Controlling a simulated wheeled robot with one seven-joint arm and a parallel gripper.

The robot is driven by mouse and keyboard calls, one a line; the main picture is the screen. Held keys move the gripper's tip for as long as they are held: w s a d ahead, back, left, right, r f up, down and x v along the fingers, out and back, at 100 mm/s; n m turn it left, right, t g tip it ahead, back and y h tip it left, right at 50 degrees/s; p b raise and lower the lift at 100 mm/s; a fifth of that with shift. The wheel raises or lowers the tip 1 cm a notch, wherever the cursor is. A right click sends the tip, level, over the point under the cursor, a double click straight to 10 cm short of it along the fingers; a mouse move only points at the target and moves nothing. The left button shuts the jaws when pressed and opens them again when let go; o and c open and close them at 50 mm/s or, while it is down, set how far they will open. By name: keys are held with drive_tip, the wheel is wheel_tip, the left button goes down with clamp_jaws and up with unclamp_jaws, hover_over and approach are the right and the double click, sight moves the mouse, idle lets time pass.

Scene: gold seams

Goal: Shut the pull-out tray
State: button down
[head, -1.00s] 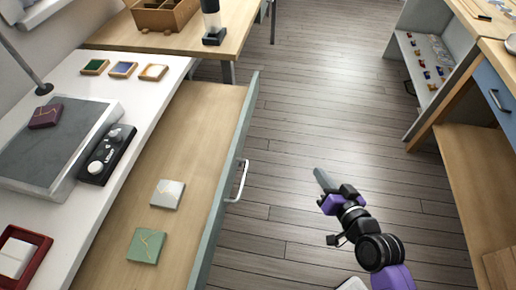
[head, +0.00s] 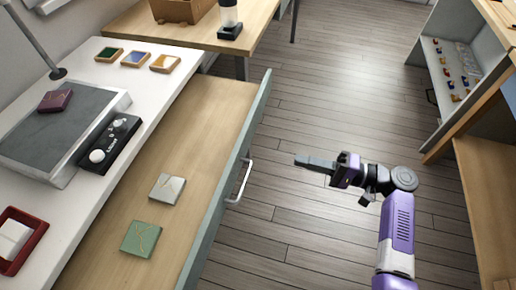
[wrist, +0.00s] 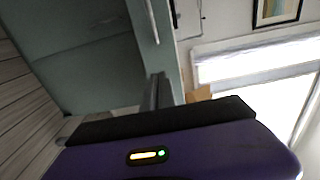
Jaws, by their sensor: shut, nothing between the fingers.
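The pull-out tray (head: 212,112) is a wide wooden drawer with a grey-green front (head: 228,188), and it stands pulled out from under the white worktop. A silver bar handle (head: 240,182) sits on the outside of its front. A white tile (head: 167,187) and a green tile (head: 141,238), both with gold seams, lie inside it. My gripper (head: 297,161) is shut and empty, to the right of the handle and apart from it, with its fingers pointing left toward the front. In the wrist view the fingers (wrist: 157,92) show against a grey-green panel with a pale bar handle (wrist: 151,20).
The white worktop (head: 88,48) holds a grey slab (head: 45,140), a dark red tile (head: 55,100), a black control box (head: 109,144) and several small coloured trays. A wooden table (head: 190,33) stands behind.

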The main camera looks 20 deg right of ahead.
sight(175, 134)
drive_tip(key=x, duration=1.3)
drive_tip(key=shift+w+a, duration=0.15)
drive_tip(key=shift+a, duration=0.05)
drive_tip(key=b+x, duration=0.8)
drive_tip(key=x, duration=1.5)
drive_tip(key=shift+w+a+f+b, duration=0.1)
drive_tip(key=shift+b, duration=0.25)
drive_tip(key=shift+w+a, duration=0.4)
drive_tip(key=shift+a, duration=0.05)
drive_tip(key=shift+w+a+r+b, duration=0.1)
drive_tip(key=shift+a+r+b, duration=0.05)
drive_tip(key=shift+r+b, duration=0.15)
drive_tip(key=shift+a, duration=0.2)
drive_tip(key=shift+d, duration=0.1)
